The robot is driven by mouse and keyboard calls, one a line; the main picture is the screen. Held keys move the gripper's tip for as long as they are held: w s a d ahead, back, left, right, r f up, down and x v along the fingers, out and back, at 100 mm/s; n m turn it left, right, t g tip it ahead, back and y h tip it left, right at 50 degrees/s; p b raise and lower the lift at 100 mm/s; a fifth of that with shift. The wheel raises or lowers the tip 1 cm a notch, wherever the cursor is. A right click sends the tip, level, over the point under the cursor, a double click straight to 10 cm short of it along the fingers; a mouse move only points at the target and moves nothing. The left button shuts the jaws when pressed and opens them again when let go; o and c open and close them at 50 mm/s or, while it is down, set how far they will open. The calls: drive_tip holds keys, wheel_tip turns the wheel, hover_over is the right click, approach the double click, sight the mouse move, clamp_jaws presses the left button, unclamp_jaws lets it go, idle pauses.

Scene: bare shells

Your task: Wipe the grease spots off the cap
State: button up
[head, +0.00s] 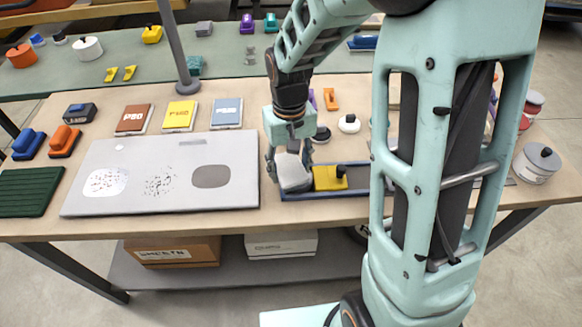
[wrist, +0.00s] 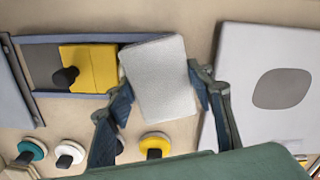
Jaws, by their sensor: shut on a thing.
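A flat pale grey panel (head: 225,155), which seems to be the cap, lies on the table left of my gripper. The panel and oval also show at the right of the wrist view (wrist: 283,88). My gripper (head: 289,158) is shut on a pale grey block (wrist: 160,80), with one finger on each side. The block is at the left end of a blue-rimmed tray (head: 300,194), beside a yellow block with a black knob (head: 329,178). Whether it touches the tray is unclear.
Blue and orange knobbed blocks (head: 64,140) and a green ribbed mat (head: 28,191) are at the left. Round knobbed pads (wrist: 155,146) lie near the tray. My arm hides part of the table's right side.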

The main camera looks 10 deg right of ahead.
drive_tip(key=r, duration=0.2)
drive_tip(key=r+p, duration=0.1)
drive_tip(key=shift+w+d+r, duration=0.1)
drive_tip(key=shift+d, duration=0.2)
drive_tip(key=shift+r+p, duration=1.75)
drive_tip(key=shift+r, duration=0.4)
